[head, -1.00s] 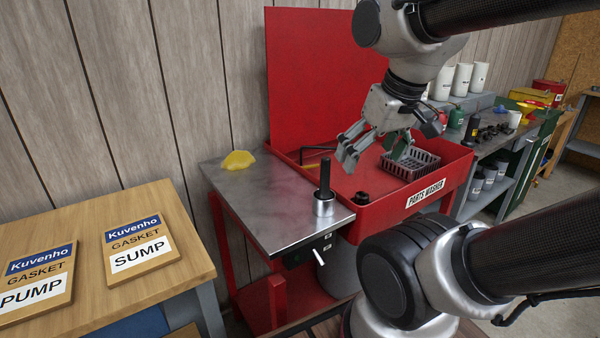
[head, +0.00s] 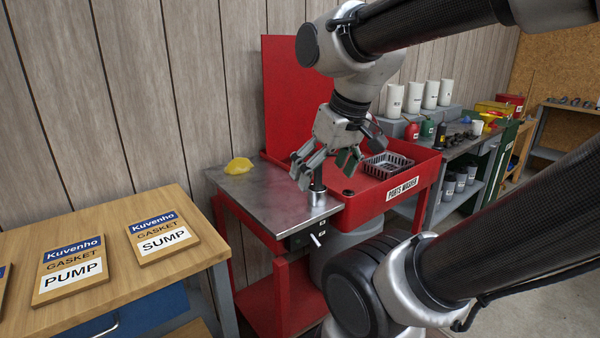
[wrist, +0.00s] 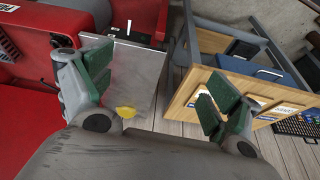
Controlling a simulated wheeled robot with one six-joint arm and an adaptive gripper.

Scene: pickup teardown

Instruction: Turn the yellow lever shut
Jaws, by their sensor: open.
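I cannot make out a yellow lever in either view. A small white lever (head: 316,240) sticks out from a dark box under the front edge of the metal worktop (head: 262,197); a white lever also shows in the wrist view (wrist: 129,27). My gripper (head: 324,168) is open and empty, above the worktop's right end. Its fingers partly hide a black-handled tool in a silver base (head: 317,197). In the wrist view my open gripper (wrist: 155,92) spreads its green-padded fingers with the worktop between them.
A lumpy yellow thing (head: 239,166) lies on the worktop's back left. The red parts washer (head: 405,188) with a grey basket (head: 388,165) adjoins on the right. A wooden table (head: 110,285) with gasket boards (head: 162,238) stands at the left. Bare floor shows at the right.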

